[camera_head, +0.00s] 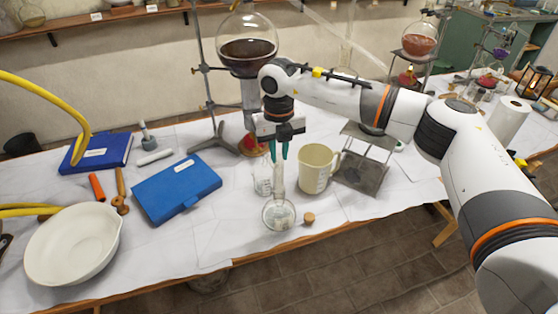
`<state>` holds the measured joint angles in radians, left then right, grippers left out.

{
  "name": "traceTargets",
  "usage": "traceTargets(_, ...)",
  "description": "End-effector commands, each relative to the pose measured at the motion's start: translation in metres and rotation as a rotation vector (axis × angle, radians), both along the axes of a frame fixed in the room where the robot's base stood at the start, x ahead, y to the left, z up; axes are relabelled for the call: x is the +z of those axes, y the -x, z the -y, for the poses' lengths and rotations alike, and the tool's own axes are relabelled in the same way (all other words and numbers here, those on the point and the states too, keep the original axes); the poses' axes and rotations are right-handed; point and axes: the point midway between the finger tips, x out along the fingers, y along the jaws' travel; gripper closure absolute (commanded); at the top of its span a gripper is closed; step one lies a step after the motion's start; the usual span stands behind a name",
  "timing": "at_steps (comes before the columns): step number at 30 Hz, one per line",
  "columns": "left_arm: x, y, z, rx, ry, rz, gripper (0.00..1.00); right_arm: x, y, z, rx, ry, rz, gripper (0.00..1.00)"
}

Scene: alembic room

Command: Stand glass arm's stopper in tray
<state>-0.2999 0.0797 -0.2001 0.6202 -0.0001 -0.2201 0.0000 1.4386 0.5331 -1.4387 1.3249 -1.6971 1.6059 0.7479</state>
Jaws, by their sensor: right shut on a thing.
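My right gripper (279,152) reaches down over the middle of the table, its teal fingers close together. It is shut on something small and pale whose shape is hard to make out. Below the fingertips is a clear glass vessel (279,215) with a round bottom and an upright narrow neck. I cannot tell whether the held thing is this neck or a separate stopper. A small brown cork (308,219) is on the table just right of the vessel. I cannot make out a tray for certain. My left gripper is out of view.
A cream jug (316,168) and a clear bottle (263,177) stand close by the gripper. A flask of dark liquid (247,45) hangs on a stand behind. A blue case (176,187) and white bowl (73,244) are left. The table's front centre-left is clear.

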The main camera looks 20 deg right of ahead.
Motion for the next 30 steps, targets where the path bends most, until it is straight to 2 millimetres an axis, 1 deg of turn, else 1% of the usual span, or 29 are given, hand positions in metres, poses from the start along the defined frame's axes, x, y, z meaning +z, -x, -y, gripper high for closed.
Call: traceTargets(30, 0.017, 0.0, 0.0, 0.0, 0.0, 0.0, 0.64, 0.032, 0.0, 0.0, 0.0, -0.001, 0.0, 1.0)
